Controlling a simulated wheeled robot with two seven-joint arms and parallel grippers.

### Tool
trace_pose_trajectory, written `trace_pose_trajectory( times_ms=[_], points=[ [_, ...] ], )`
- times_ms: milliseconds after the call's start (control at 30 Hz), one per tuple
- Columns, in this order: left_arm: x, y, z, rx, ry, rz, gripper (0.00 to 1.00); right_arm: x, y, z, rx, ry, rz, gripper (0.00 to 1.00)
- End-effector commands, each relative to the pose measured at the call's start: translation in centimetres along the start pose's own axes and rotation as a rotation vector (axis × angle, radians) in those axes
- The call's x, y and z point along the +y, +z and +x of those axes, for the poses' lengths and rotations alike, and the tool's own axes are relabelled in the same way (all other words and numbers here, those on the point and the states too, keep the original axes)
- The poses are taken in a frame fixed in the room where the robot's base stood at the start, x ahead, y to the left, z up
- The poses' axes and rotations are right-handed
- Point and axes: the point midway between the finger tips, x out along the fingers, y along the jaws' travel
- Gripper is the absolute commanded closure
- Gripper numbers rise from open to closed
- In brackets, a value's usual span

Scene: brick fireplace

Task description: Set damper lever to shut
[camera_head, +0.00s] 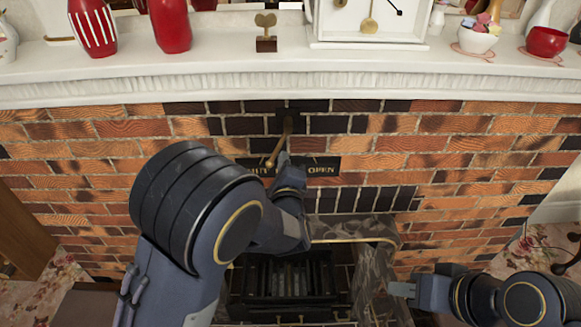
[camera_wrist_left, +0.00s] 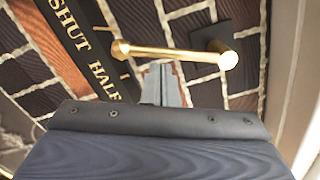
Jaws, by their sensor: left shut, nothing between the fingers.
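The brass damper lever (camera_head: 279,145) is mounted on a dark plate on the brick wall below the mantel. It slants down and left from its pivot. In the left wrist view, the lever (camera_wrist_left: 170,53) has its free end between the SHUT and HALF words of the dark label plate (camera_wrist_left: 72,45). The label also shows in the head view (camera_head: 322,170), partly hidden by my arm. My left gripper (camera_head: 283,160) is shut and empty, just right of the lever; its fingertips (camera_wrist_left: 162,72) are close beside the rod, contact unclear. My right gripper (camera_head: 402,289) is at lower right, away from the lever.
A white mantel (camera_head: 200,78) overhangs the wall, with red vases (camera_head: 170,25), a clock (camera_head: 372,22) and a flower bowl (camera_head: 478,37) on it. A dark grate (camera_head: 285,290) sits in the firebox below. The wall right of the label is clear.

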Motion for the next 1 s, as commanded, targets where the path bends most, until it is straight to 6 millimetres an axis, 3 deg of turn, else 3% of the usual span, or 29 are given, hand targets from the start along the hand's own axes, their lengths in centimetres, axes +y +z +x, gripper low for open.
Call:
trace_pose_trajectory(
  times_ms=[267, 500, 833, 1000],
  points=[
    [0.0, 0.1, 0.0, 0.000, 0.000, 0.002, 1.00, 0.0, 0.0, -0.1, 0.000, 0.000, 0.000, 0.67],
    [-0.3, 1.5, 0.1, -0.001, -0.002, 0.085, 1.00, -0.9, -1.0, -1.9, 0.000, 0.000, 0.000, 0.67],
    [0.1, 1.6, 0.2, -0.004, -0.005, 0.094, 1.00, -0.8, -0.9, -1.7, 0.000, 0.000, 0.000, 0.67],
    [0.0, 1.5, -1.1, -0.001, -0.007, 0.094, 1.00, -0.7, -0.8, -1.6, 0.000, 0.000, 0.000, 0.67]
  ],
)
